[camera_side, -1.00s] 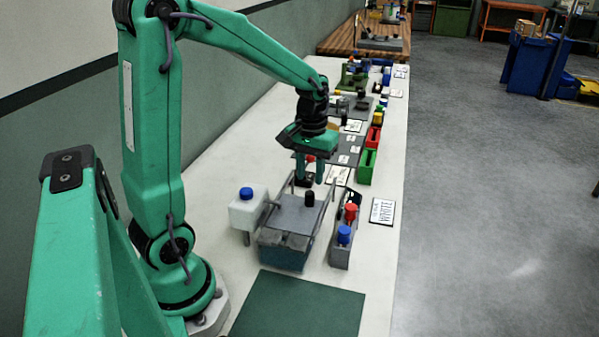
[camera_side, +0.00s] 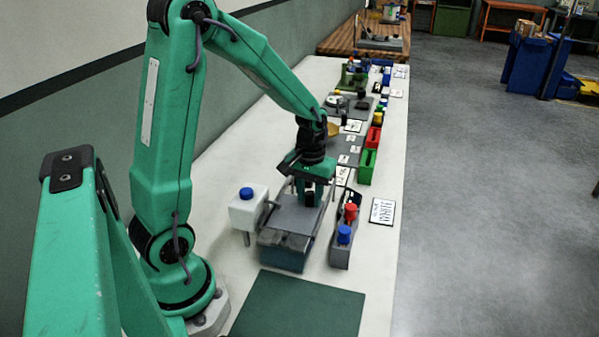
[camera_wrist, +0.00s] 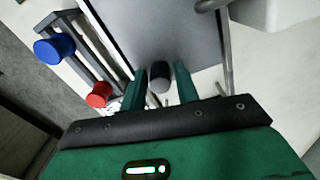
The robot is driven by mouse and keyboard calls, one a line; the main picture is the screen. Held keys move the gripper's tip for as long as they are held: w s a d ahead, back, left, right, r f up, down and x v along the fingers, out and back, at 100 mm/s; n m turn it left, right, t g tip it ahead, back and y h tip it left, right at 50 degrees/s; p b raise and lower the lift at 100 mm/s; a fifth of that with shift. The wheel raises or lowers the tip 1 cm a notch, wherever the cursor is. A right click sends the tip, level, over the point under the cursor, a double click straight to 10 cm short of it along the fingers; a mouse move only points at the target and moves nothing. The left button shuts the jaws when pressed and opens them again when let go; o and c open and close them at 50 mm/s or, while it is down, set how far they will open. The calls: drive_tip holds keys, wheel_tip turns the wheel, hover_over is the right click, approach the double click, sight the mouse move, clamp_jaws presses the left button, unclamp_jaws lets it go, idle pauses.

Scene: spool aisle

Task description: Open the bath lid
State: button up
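The bath (camera_side: 283,258) is a dark box on the white bench, with a flat grey lid (camera_side: 295,216) lying on top. A short black knob (camera_side: 309,199) stands on the lid's far part. In the wrist view the lid (camera_wrist: 160,28) fills the top middle, with the knob (camera_wrist: 160,77) near its edge. My gripper (camera_side: 310,191) is low over the lid, pointing down. In the wrist view its two green fingers (camera_wrist: 160,82) stand on either side of the knob with a narrow gap, so it looks open around it.
A white box with a blue cap (camera_side: 246,193) stands left of the bath. A grey rack (camera_side: 341,255) with red and blue knobs stands close on the right. A white label card (camera_side: 382,212) lies farther right. A green mat (camera_side: 300,305) lies in front, clear.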

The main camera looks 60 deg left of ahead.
clamp_jaws()
drive_tip(key=w+a, duration=0.7)
drive_tip(key=shift+d+r, duration=0.1)
drive_tip(key=shift+o, duration=0.6)
unclamp_jaws()
drive_tip(key=shift+s, duration=0.1)
wheel_tip(320, 180, up, 8)
drive_tip(key=shift+d, duration=0.1)
idle(0.4)
